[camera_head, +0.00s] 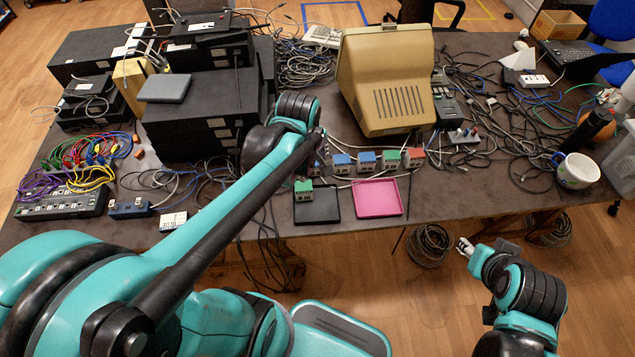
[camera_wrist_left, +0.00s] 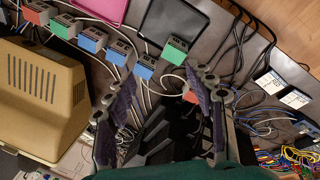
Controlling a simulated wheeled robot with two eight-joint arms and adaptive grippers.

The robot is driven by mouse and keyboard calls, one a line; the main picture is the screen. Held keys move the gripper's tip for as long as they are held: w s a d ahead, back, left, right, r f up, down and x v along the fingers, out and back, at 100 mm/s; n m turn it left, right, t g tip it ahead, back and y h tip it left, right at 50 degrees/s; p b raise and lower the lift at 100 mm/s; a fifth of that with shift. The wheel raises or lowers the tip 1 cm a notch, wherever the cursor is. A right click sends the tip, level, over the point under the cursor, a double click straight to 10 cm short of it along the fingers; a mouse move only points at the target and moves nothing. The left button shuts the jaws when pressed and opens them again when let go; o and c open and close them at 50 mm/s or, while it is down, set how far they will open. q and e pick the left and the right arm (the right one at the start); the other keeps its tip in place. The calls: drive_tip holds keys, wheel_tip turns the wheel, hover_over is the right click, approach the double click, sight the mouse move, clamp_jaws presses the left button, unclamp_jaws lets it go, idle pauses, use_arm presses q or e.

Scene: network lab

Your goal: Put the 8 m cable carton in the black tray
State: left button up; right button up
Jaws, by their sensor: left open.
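The black tray (camera_head: 322,210) lies at the table's front edge; it also shows in the wrist view (camera_wrist_left: 160,18). A green-topped carton (camera_head: 303,189) is at its back left corner, also in the wrist view (camera_wrist_left: 175,48). My right gripper (camera_head: 465,246) hangs off the table's front.
A pink tray (camera_head: 378,198) lies right of the black tray. A beige monitor (camera_head: 385,85) stands behind the row. Black equipment (camera_head: 200,115) is stacked on the left. Loose cables cover much of the table. A white mug (camera_head: 577,171) stands at the right.

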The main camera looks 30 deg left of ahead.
use_arm(q)
drive_tip(key=s+d+r+m+t, duration=0.3)
drive_tip(key=s+m, duration=0.4)
drive_tip(key=m, duration=0.7)
drive_tip(key=shift+d+r+t, duration=0.3)
drive_tip(key=shift+d+t, duration=0.3)
drive_tip(key=shift+d, duration=0.6)
drive_tip(key=shift+f+b, duration=0.35)
drive_tip(key=shift+f, duration=0.05)
